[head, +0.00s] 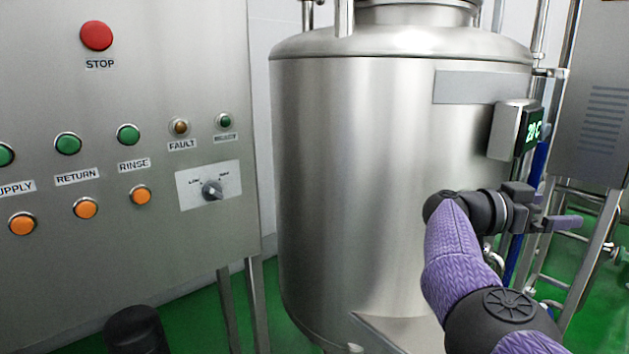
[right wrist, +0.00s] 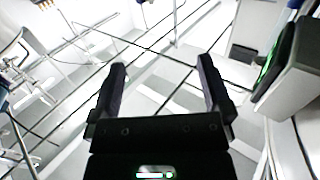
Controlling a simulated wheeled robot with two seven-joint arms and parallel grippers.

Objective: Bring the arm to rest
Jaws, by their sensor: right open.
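My right arm (head: 455,250), with purple sleeve and black joints, reaches up from the lower right in the head view. It is bent at the elbow, with the forearm in front of the steel tank's right side. My right gripper (head: 548,208) points to the right, below the display box. In the right wrist view the gripper (right wrist: 162,68) has its two dark fingers wide apart, with nothing between them. My left gripper is not in view.
A steel tank (head: 360,180) fills the middle. A display box (head: 507,130) sticks out above my right gripper. A control panel (head: 60,240) with buttons and a knob (head: 212,189) stands at the left. Pipes and a steel cabinet (head: 603,90) are at the right, over green floor.

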